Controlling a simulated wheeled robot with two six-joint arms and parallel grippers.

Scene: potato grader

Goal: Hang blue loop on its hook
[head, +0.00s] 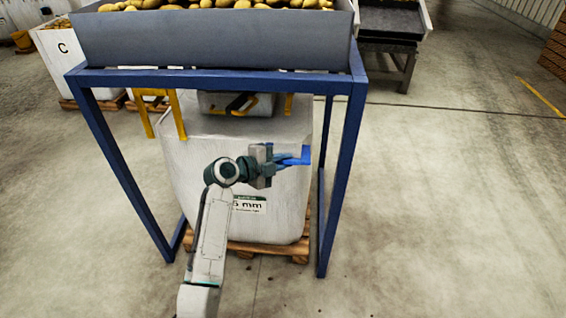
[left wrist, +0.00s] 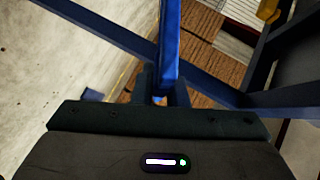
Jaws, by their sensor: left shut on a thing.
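The blue loop (head: 304,156) is a bright blue strap at the upper right of the white bulk bag (head: 270,190). My left gripper (head: 275,160) is shut on the blue loop, in front of the bag and inside the blue frame. In the left wrist view the blue loop (left wrist: 170,42) rises from between the fingers (left wrist: 165,88) toward the top of the picture. Yellow bracket-like parts hang under the grader, at the left (head: 178,115) and right (head: 288,104). I cannot tell which is the loop's hook. My right gripper is out of view.
A blue frame (head: 347,160) stands around the bag, with legs at left and right, under a grey hopper (head: 210,40) of potatoes. The bag sits on a wooden pallet (head: 255,248).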

